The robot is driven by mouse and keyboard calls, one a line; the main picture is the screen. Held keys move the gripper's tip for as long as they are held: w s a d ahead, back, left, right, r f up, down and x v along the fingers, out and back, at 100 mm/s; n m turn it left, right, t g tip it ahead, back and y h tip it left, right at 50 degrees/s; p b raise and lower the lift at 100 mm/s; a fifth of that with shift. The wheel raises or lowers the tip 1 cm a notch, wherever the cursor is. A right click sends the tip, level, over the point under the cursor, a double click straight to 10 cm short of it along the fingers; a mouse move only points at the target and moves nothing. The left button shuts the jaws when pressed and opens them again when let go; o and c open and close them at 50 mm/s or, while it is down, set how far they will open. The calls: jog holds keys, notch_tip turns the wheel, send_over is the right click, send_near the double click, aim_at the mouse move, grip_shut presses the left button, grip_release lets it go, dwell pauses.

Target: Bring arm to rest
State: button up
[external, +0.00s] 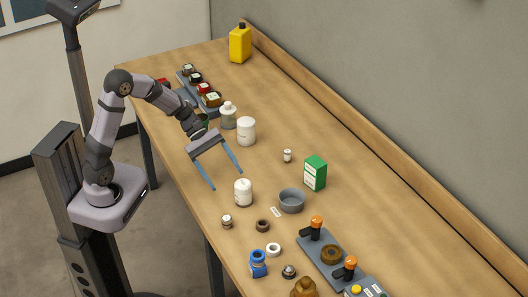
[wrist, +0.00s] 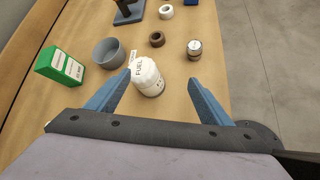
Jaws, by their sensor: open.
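My gripper (external: 226,178) is open above the wooden table (external: 300,130), its two blue fingers spread wide and apart from each other. It also shows in the wrist view (wrist: 160,92), with nothing gripped between the fingers. A white jar marked "FUEL" (wrist: 147,80) stands on the table ahead of the fingers, nearer the left one. The same white jar (external: 243,192) is just beyond the fingertips in the external view. My arm reaches out over the table from its stand at the left.
A grey bowl (external: 291,201), green box (external: 315,173), larger white canister (external: 246,131) and yellow jug (external: 240,44) stand on the table. Bare wood lies along the back right.

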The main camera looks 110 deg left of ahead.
jog(key=s+d+m+g+h, duration=0.25)
jog(key=d+m, duration=0.35)
jog(key=d, duration=0.5)
jog(key=s+d+f+m+g+y+p, duration=0.2)
jog(key=s+d+m+g+y, duration=0.4)
jog(key=m, duration=1.3)
jog(key=s+d+f+y, duration=0.1)
jog(key=s+d, duration=0.3)
jog(key=shift+d+f, duration=0.25)
jog(key=shift+d, duration=0.1)
